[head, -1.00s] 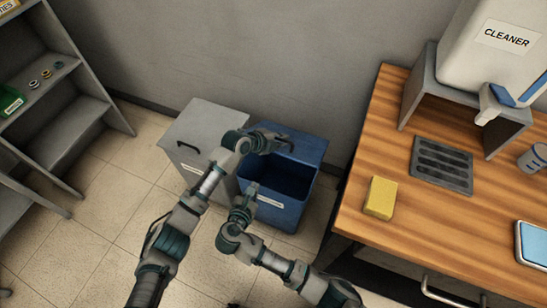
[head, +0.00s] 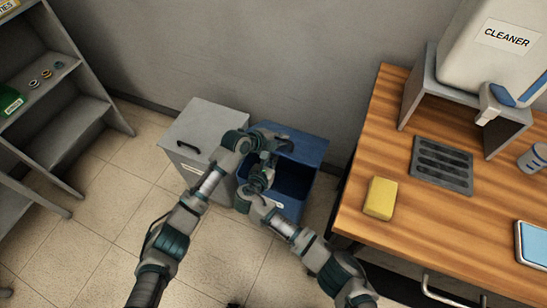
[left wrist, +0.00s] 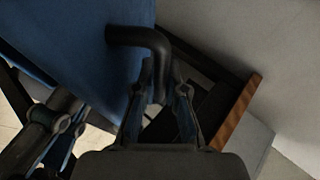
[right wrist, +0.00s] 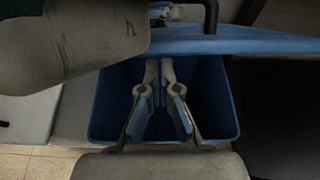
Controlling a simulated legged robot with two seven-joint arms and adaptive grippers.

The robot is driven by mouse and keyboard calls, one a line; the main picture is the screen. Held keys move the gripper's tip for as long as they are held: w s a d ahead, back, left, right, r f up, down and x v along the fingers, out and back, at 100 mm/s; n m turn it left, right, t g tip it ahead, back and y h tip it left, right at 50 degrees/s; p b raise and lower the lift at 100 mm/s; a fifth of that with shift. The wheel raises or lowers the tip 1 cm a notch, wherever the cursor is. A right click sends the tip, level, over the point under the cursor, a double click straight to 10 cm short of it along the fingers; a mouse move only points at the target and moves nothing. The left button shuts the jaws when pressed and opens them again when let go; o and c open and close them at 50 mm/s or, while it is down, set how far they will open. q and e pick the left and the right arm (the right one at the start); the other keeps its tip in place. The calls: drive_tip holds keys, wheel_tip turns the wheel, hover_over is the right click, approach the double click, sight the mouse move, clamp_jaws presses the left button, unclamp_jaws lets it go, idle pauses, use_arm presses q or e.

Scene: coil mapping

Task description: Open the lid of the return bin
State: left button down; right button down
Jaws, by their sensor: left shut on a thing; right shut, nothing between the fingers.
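The blue bin (head: 287,206) stands on the floor with its blue lid (head: 308,147) tilted up and its dark interior showing. In the left wrist view a black bent handle (left wrist: 140,37) sticks out from the lid's blue face (left wrist: 75,35). My left gripper (head: 272,142) is shut on this handle. My right gripper (head: 267,162) is shut and empty, close below the left one. In the right wrist view its closed fingers (right wrist: 160,72) are over the bin's opening, near the lid's edge (right wrist: 260,47). I cannot tell whether they touch the lid. The bin's label is hidden or unreadable.
A grey bin (head: 205,125) with its lid down stands directly left of the blue one. A wooden table (head: 355,240) with a yellow sponge (head: 380,198) is to the right. A grey shelf (head: 75,120) is at left. The wall is close behind; floor in front is free.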

use_arm(q)
drive_tip(key=shift+a, duration=0.1)
use_arm(e)
drive_tip(key=shift+w+r, duration=0.2)
drive_tip(key=shift+r, duration=0.05)
